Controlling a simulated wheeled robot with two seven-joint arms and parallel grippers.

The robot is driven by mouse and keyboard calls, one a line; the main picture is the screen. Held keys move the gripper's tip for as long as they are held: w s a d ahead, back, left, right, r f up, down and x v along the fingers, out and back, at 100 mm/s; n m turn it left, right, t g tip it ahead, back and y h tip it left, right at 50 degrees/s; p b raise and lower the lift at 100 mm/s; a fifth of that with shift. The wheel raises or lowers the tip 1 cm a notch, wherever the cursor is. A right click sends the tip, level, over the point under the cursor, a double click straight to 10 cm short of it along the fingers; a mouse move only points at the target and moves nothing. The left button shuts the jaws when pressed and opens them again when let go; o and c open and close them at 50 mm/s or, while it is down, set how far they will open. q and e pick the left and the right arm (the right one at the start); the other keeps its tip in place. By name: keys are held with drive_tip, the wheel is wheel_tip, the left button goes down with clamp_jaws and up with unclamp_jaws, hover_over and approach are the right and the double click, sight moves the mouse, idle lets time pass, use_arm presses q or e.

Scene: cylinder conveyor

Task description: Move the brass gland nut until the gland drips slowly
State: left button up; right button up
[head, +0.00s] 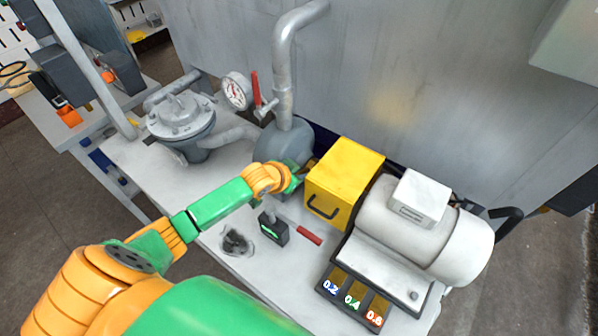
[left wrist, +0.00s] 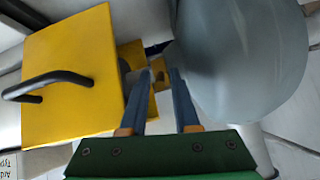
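My left gripper (head: 299,172) reaches into the narrow gap between the round grey pump casing (head: 284,145) and the yellow box (head: 345,178). In the left wrist view its two blue-grey fingers (left wrist: 160,70) stand apart. A small brass-coloured part (left wrist: 158,76), which looks like the gland nut, shows between and just beyond the fingertips. I cannot tell whether the fingers touch it. The arm and casing hide the nut in the head view. No drip is visible. My right gripper is not in view.
The yellow box has a black handle (head: 322,208). A grey motor (head: 420,225) stands to its right, by a plate marked 0.2, 0.4 and 0.6 (head: 352,300). A small black device with a green display (head: 272,229) and a red-handled tool (head: 308,236) lie in front. A pressure gauge (head: 237,91) stands behind.

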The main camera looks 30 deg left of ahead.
use_arm(q)
drive_tip(key=shift+s, duration=0.15)
drive_tip(key=shift+r, duration=0.1)
clamp_jaws()
idle(1.1)
